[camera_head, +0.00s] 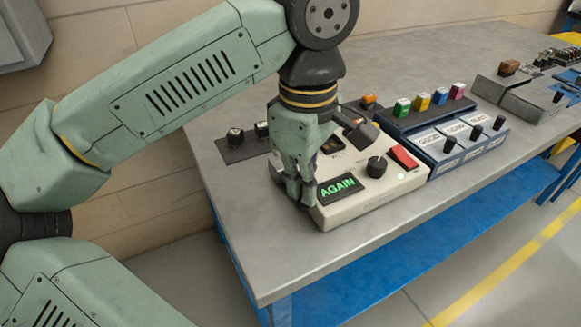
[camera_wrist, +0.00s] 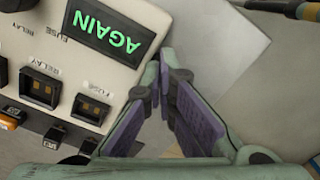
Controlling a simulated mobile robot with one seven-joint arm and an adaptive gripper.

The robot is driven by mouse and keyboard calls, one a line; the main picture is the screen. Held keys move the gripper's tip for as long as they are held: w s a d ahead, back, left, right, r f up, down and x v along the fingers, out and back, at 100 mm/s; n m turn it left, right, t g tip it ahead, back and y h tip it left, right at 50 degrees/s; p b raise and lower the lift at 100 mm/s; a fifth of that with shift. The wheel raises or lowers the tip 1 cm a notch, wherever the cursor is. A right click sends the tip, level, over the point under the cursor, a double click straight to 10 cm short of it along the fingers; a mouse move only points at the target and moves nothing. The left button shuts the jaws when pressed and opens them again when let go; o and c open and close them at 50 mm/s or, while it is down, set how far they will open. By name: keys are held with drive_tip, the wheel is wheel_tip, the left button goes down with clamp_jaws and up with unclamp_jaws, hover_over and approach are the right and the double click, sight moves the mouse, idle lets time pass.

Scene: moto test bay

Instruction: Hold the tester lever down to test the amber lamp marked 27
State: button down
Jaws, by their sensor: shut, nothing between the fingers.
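The tester (camera_head: 375,207) is a cream box near the table's front-left edge. Its display (camera_head: 339,187) reads AGAIN in green; this display also shows in the wrist view (camera_wrist: 108,32). A black knob (camera_head: 376,166) and a red lever-like part (camera_head: 404,157) are on its top, right of the display. My gripper (camera_head: 307,203) is shut and empty at the tester's left end; in the wrist view its fingertips (camera_wrist: 166,58) meet beside the display. An orange piece (camera_head: 368,102) stands behind the tester; I cannot read any number on it.
Sockets labelled RELAY (camera_wrist: 42,87) and FUSE are on the tester. A blue rack (camera_head: 465,152) right of it has labelled sections, black knobs and several coloured blocks. A dark plate (camera_head: 240,150) with black pieces lies behind my gripper.

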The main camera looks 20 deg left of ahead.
drive_tip(key=shift+r, duration=0.1)
wheel_tip(320, 180, up, 9)
drive_tip(key=p, duration=0.6)
idle(0.3)
drive_tip(key=shift+s, duration=0.1)
idle(0.3)
